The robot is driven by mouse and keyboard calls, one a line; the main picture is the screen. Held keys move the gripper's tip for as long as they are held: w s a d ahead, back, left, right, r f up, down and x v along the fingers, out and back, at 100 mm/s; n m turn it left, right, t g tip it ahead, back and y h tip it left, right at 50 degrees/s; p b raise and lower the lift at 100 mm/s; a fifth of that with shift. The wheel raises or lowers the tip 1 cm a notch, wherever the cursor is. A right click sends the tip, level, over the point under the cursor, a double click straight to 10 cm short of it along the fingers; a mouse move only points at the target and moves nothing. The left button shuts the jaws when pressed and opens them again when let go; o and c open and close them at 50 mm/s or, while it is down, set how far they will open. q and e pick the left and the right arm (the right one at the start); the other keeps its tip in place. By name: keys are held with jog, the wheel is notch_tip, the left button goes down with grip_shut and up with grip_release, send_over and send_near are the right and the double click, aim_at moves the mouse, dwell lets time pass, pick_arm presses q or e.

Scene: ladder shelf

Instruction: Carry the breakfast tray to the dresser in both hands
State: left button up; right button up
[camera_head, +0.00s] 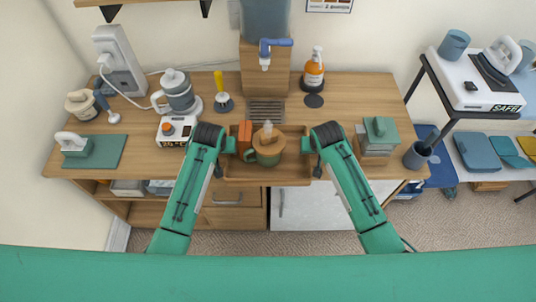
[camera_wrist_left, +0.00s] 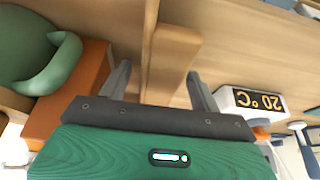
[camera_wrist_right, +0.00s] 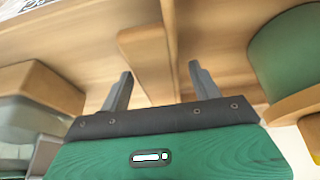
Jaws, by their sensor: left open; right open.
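The wooden breakfast tray (camera_head: 290,180) is at the front middle of the wooden dresser top (camera_head: 215,110), its front side close to the dresser's front edge. It carries a green mug (camera_head: 268,152) with a tan piece above it and an orange box (camera_head: 245,134). My left gripper (camera_head: 229,145) is at the tray's left side; in the left wrist view its open fingers (camera_wrist_left: 158,82) stand either side of a wooden handle (camera_wrist_left: 172,55). My right gripper (camera_head: 307,144) is at the right side; its open fingers (camera_wrist_right: 160,78) stand either side of another handle (camera_wrist_right: 145,60). Finger contact cannot be told.
Left of the tray stand a kettle (camera_head: 177,92) and a small display unit (camera_head: 175,131). Right of it are stacked boxes with a green top (camera_head: 377,135) and a dark cup (camera_head: 417,155). A pump bottle (camera_head: 314,70) stands behind. A black-framed rack is at the far right.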

pick_arm(q)
grip_shut()
pick_arm(e)
grip_shut()
pick_arm(q)
jog(key=shift+r, duration=0.1)
pick_arm(e)
jog(key=shift+r, duration=0.1)
pick_arm(q)
jog(key=shift+w, duration=0.1)
pick_arm(e)
jog(key=shift+w, duration=0.1)
